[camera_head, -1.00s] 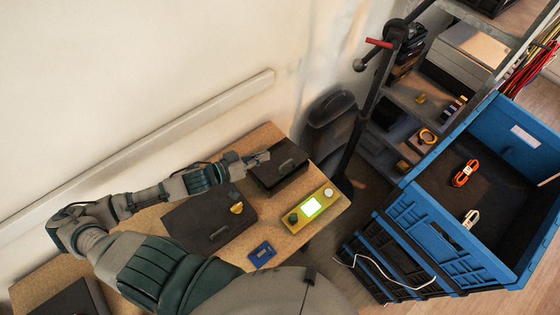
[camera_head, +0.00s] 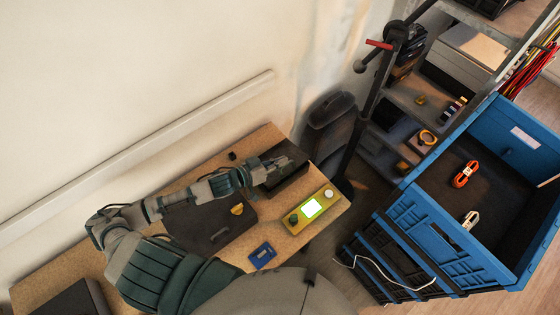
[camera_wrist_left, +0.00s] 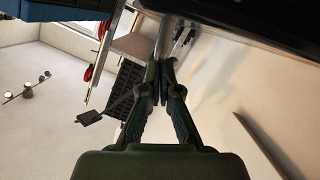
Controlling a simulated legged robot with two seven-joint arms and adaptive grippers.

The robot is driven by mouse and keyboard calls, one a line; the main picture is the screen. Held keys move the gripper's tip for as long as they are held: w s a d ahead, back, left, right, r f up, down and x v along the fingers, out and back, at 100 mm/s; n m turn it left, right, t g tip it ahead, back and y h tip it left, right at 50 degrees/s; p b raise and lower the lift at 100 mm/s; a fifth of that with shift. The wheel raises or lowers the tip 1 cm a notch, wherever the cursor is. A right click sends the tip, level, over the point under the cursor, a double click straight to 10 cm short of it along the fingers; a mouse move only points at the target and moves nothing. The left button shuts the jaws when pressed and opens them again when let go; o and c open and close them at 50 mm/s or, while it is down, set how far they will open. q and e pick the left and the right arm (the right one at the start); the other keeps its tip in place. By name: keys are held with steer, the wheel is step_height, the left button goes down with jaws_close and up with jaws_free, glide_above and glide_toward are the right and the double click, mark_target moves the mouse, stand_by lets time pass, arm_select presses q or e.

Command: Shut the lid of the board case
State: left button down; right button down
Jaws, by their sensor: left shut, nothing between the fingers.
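A dark case (camera_head: 293,178) lies on the wooden table at its far right end. Another dark case (camera_head: 205,232) with a latch and a yellow knob lies nearer the table's middle. I cannot tell for sure which is the board case. My left gripper (camera_head: 283,163) is shut and empty over the far case, covering much of its top. Whether it touches the case, and how its lid stands, I cannot tell. In the left wrist view the fingers (camera_wrist_left: 161,85) are together below a dark edge (camera_wrist_left: 245,18). My right gripper is not in view.
A yellow device with a lit screen (camera_head: 312,207) and a blue meter (camera_head: 262,255) lie on the table (camera_head: 262,138). A third dark case (camera_head: 75,300) is at lower left. A blue crate (camera_head: 430,240) and a shelf stand at right.

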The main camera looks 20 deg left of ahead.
mark_target(281, 170)
arm_select(q)
steer(key=shift+f, duration=0.1)
steer(key=shift+s+d+f+m+y+p, duration=0.25)
steer(key=shift+d+f+m, duration=0.1)
steer(key=shift+f+m, duration=0.2)
steer(key=shift+s+d+f+m+y+p, duration=0.15)
steer(key=shift+d+f+m+p, duration=0.2)
steer(key=shift+f, duration=0.3)
step_height(281, 170, up, 10)
steer(key=shift+f, duration=0.1)
